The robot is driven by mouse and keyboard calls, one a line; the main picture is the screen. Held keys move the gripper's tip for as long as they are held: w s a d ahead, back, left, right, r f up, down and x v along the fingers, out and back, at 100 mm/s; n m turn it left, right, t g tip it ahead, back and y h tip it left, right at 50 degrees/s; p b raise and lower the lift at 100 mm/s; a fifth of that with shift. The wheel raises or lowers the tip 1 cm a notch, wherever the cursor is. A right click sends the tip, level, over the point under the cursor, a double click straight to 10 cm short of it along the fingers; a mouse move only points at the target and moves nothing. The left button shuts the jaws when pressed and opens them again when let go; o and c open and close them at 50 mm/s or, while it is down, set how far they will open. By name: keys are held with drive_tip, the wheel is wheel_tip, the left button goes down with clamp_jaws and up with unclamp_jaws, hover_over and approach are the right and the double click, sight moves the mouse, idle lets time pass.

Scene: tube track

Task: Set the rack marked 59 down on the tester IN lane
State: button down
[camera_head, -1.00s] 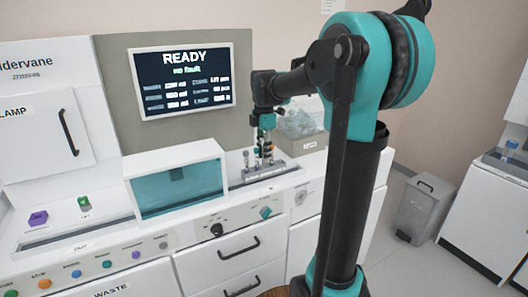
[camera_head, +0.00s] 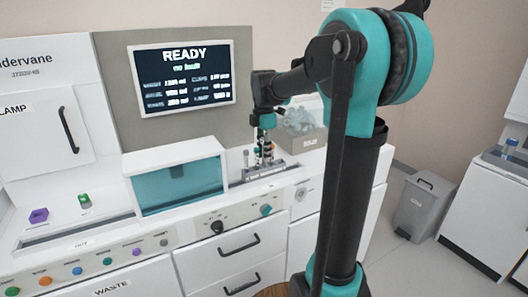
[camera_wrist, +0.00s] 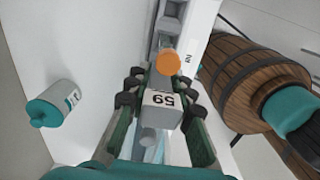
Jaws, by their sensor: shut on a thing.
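My gripper (camera_wrist: 157,103) is shut on the grey rack marked 59 (camera_wrist: 160,100), with its fingers on both sides. The label reads upside down in the wrist view. An orange-capped tube (camera_wrist: 168,62) and a grey-topped tube (camera_wrist: 152,137) stand at the rack. The grey IN lane (camera_wrist: 171,18) runs up the picture from there, with a partly readable white label (camera_wrist: 188,58) beside it. In the head view, my gripper (camera_head: 264,150) is low over the lane strip (camera_head: 284,172), right of the clear hood. I cannot tell whether the rack touches the lane.
The teal-windowed hood (camera_head: 178,180) stands close left of my gripper. A grey box with a clear bag (camera_head: 302,125) is behind it. The screen (camera_head: 183,77) reads READY.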

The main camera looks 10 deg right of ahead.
drive_tip(key=shift+f, duration=0.4)
idle(0.3)
drive_tip(key=c, duration=1.2)
unclamp_jaws()
wheel_tip(320, 180, up, 12)
idle(0.3)
